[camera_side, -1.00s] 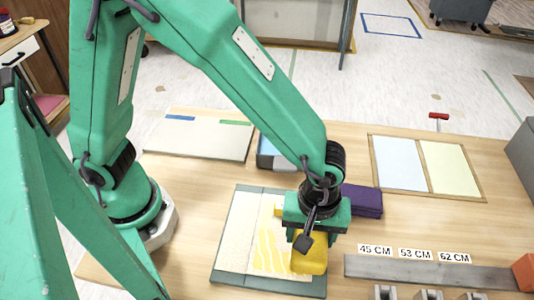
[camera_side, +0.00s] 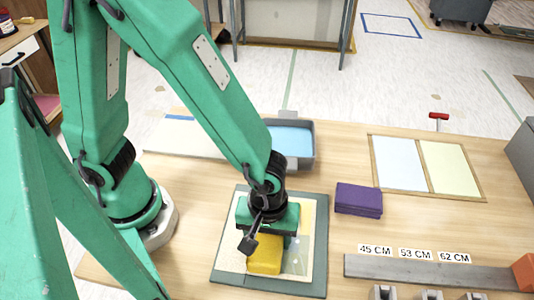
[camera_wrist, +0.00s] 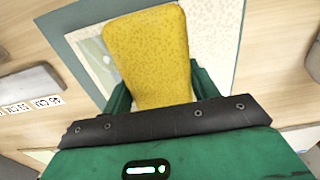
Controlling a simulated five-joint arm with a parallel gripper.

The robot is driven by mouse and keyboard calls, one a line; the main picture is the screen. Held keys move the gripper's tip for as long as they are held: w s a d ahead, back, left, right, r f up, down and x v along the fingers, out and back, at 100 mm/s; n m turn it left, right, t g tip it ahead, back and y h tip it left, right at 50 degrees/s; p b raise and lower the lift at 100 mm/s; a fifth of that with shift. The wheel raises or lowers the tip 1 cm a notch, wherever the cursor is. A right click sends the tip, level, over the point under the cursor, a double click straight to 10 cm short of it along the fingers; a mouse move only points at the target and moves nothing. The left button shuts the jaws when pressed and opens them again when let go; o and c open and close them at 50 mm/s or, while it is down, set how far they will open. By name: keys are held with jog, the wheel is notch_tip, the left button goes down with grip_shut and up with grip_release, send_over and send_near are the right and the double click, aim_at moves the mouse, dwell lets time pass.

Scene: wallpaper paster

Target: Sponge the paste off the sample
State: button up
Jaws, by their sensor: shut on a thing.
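My gripper (camera_side: 265,232) is shut on a yellow sponge (camera_side: 264,262) over the sample (camera_side: 232,247). In the wrist view the sponge (camera_wrist: 150,55) fills the space between the jaws. The sample is a cream sheet on a grey-green board (camera_side: 318,272). The sponge is down at the sheet's surface, though I cannot tell if it presses on it. To its right a pale, wet-looking patch (camera_side: 297,248) shows, with a yellowish strip above it. The sheet under the sponge and gripper is hidden.
A framed pair of panels (camera_side: 427,165) lies at the back right. A metal rule (camera_side: 430,270) lies at the front right, beside small labels.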

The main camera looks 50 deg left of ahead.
aim_at(307, 250)
jog(key=shift+s+a, duration=0.6)
jog(key=w+d, duration=0.7)
notch_tip(307, 250, up, 8)
dwell(0.3)
jog(key=o, duration=0.3)
jog(key=shift+w, duration=0.1)
jog(key=c, duration=0.3)
